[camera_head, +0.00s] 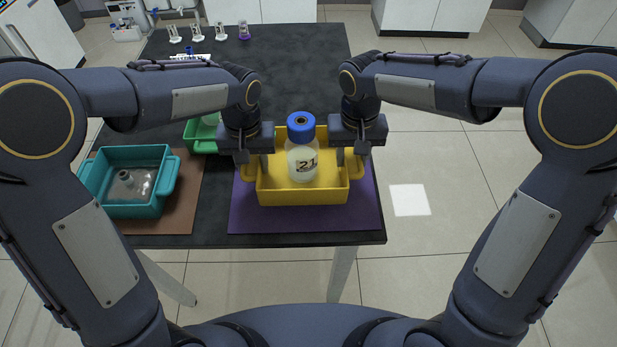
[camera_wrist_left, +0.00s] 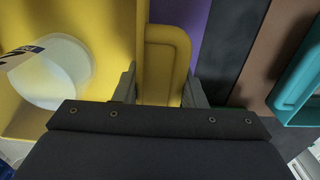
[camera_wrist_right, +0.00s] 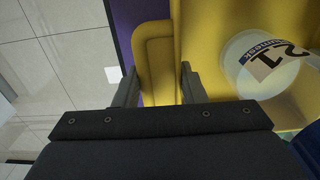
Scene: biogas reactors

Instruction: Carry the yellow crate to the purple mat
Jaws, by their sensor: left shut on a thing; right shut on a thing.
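The yellow crate (camera_head: 310,195) is over the purple mat (camera_head: 245,214) near the front edge of the dark table. I cannot tell whether its base touches the mat. A clear bottle with a blue cap (camera_head: 301,160) stands upright inside it. My left gripper (camera_head: 254,165) is shut on the crate's left handle, which shows between the fingers in the left wrist view (camera_wrist_left: 165,65). My right gripper (camera_head: 350,160) is shut on the right handle, seen in the right wrist view (camera_wrist_right: 158,70). The mat shows on both sides of the crate.
A teal crate (camera_head: 128,211) with a glass item inside sits on a brown mat (camera_head: 190,205) to the left. A green crate (camera_head: 199,147) is partly hidden behind my left arm. Several small glass items stand at the table's back left. The table's right edge is close to the mat.

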